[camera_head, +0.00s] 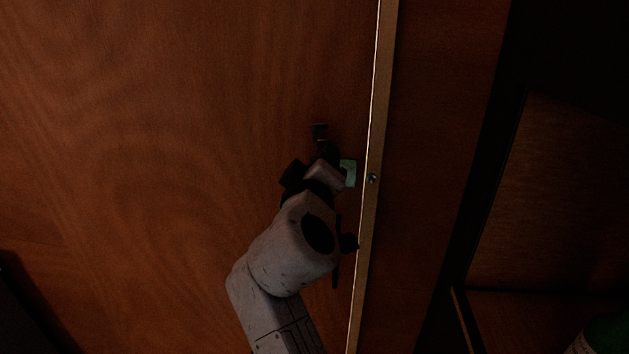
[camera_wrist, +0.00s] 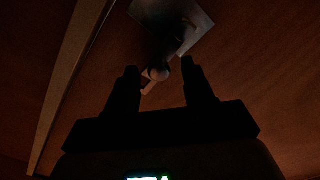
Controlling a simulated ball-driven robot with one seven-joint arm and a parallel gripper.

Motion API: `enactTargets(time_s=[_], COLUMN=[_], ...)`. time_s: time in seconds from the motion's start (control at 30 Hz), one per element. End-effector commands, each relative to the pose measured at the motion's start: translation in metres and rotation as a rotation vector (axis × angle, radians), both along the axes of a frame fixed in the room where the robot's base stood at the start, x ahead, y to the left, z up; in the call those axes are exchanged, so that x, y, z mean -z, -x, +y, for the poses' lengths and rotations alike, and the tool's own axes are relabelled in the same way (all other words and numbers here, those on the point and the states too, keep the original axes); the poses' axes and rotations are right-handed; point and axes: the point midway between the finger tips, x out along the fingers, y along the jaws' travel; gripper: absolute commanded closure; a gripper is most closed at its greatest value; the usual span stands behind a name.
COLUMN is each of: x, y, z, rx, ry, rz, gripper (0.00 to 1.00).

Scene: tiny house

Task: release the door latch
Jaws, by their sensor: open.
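The wooden door (camera_head: 180,130) fills the left and middle of the head view. A small dark latch fitting (camera_head: 320,130) shows on it near its right side, just beyond my gripper (camera_head: 328,156). My wrist hides part of the latch in the head view.
A bright metal edge strip (camera_head: 366,200) with a small screw runs down the door's right side, close to my gripper. A wooden panel (camera_head: 440,130) lies right of it. A dark recess with a shelf (camera_head: 540,310) is at the far right.

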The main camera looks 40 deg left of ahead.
Motion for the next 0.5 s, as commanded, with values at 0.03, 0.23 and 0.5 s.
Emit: enactTargets(time_s=[0.03, 0.23, 0.5], x=[0.002, 0.003, 0.002], y=[0.005, 0.033, 0.068], z=[-0.003, -0.022, -0.046], rx=[-0.001, -0.002, -0.001], ry=[-0.002, -0.003, -0.001], rz=[0.001, 0.001, 0.001], gripper=[0.48, 0.48, 0.48])
